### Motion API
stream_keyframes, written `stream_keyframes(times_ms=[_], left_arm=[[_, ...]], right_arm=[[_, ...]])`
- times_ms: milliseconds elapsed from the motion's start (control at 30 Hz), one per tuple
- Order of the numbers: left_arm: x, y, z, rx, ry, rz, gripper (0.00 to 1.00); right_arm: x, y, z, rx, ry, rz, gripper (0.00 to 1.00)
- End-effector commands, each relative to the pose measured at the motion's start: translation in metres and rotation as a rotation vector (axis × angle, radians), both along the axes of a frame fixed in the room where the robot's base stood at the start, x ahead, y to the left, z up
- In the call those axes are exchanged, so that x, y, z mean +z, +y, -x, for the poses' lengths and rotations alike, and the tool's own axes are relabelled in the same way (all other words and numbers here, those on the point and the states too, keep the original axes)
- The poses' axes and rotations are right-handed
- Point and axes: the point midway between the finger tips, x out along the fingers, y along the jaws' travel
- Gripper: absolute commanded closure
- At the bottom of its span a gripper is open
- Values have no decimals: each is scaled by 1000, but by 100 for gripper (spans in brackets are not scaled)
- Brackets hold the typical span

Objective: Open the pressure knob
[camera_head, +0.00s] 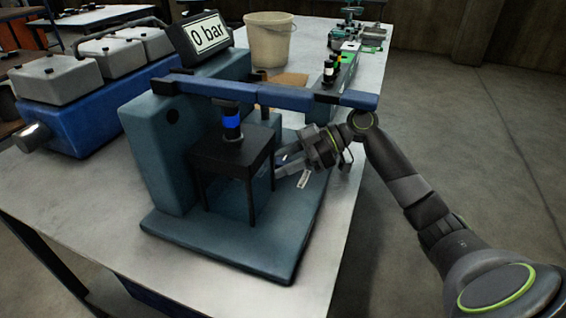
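The blue-green test press (157,150) stands on the workbench with a display (209,34) reading "0 bar" on top. A black stand (230,150) and a dark cylinder with a bright blue band (232,124) sit under its blue lever arm (235,92). My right gripper (283,166) reaches in from the right, low beside the press, its fingers pointing left toward the stand. A small white tag (303,179) hangs by the fingers. I cannot make out the pressure knob; it may be hidden at the gripper. Whether the fingers hold anything is unclear. My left gripper is out of view.
A blue engine block with grey covers (75,110) stands at the left of the bench. A cream bucket (269,40) and small bottles (330,70) are behind the press. The bench's right edge runs under my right arm. The floor to the right is clear.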

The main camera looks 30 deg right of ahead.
Motion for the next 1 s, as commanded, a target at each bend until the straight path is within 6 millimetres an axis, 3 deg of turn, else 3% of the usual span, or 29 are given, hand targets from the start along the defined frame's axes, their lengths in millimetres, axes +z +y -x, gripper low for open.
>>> stream_keyframes(times_ms=[33,167,567,767,1000], left_arm=[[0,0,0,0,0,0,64],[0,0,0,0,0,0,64],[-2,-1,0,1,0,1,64],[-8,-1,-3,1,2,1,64],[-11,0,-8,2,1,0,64]], right_arm=[[0,0,0,-1,1,1,58],[0,0,0,-1,1,1,41],[1,-6,1,-2,1,3,41],[9,-34,8,-6,3,7,41],[9,-90,23,-7,5,6,41]])
